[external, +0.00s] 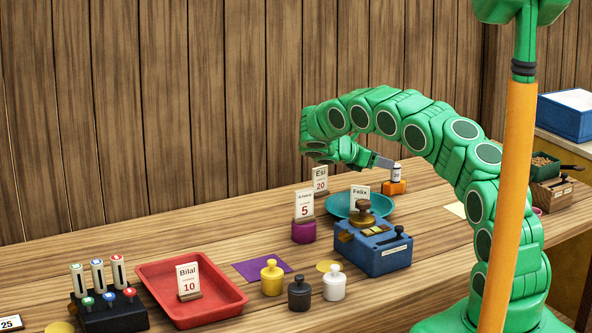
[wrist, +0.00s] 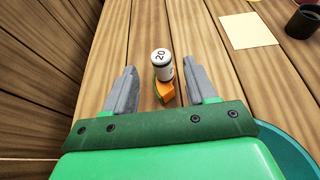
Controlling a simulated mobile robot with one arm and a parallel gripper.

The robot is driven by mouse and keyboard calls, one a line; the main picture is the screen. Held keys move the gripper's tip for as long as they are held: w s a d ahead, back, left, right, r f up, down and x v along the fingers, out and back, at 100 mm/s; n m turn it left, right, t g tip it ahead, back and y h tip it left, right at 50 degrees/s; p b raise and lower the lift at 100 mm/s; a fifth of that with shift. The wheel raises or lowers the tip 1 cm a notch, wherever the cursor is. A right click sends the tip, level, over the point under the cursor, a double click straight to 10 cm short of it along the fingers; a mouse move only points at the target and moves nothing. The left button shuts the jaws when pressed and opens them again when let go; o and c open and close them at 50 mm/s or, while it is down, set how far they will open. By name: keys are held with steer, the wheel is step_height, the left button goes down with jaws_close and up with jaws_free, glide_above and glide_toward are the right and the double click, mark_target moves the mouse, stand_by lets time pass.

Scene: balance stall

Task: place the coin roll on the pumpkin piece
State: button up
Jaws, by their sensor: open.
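The coin roll (external: 396,172), a white cylinder with a dark band, stands upright on the orange pumpkin piece (external: 394,187) at the back of the table. In the wrist view the coin roll (wrist: 161,55) shows a 20 on its top, and part of the pumpkin piece (wrist: 166,96) shows under it. My gripper (external: 382,163) is open at the coin roll. In the wrist view its fingers (wrist: 160,68) are spread on both sides, with visible gaps to the roll.
A teal plate (external: 337,207) lies in front of the pumpkin piece, with card holders marked Esi (external: 320,181) and Felix (external: 360,197) nearby. A blue scale box (external: 375,250) stands nearer the front. A cream sheet (wrist: 247,30) lies beyond.

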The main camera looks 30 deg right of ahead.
steer(key=v, duration=0.6)
steer(key=shift+a, duration=0.4)
steer(key=shift+r, duration=0.1)
steer(key=s+d+r+m+g+y, duration=0.1)
steer(key=s+r+m+y, duration=0.1)
steer(key=s+r+m, duration=0.45)
steer(key=s+d+r+m+g+y, duration=0.1)
steer(key=s+r+y, duration=0.15)
steer(key=s, duration=0.75)
steer(key=s+d+r+m+g+y, duration=0.1)
steer(key=s+r+m, duration=0.2)
steer(key=s+r, duration=0.4)
steer(key=s+a+m+y, duration=0.2)
steer(key=s+a, duration=0.3)
steer(key=s, duration=0.7)
steer(key=s+a+m+y, duration=0.3)
steer(key=s+a, duration=0.3)
steer(key=s, duration=0.6)
steer(key=s+a+m+t+y, duration=0.1)
steer(key=s+a, duration=0.5)
steer(key=s, duration=0.6)
steer(key=shift+f+m+y, duration=0.4)
steer(key=shift+m+y, duration=0.35)
steer(key=shift+y, duration=0.2)
steer(key=shift+a, duration=0.1)
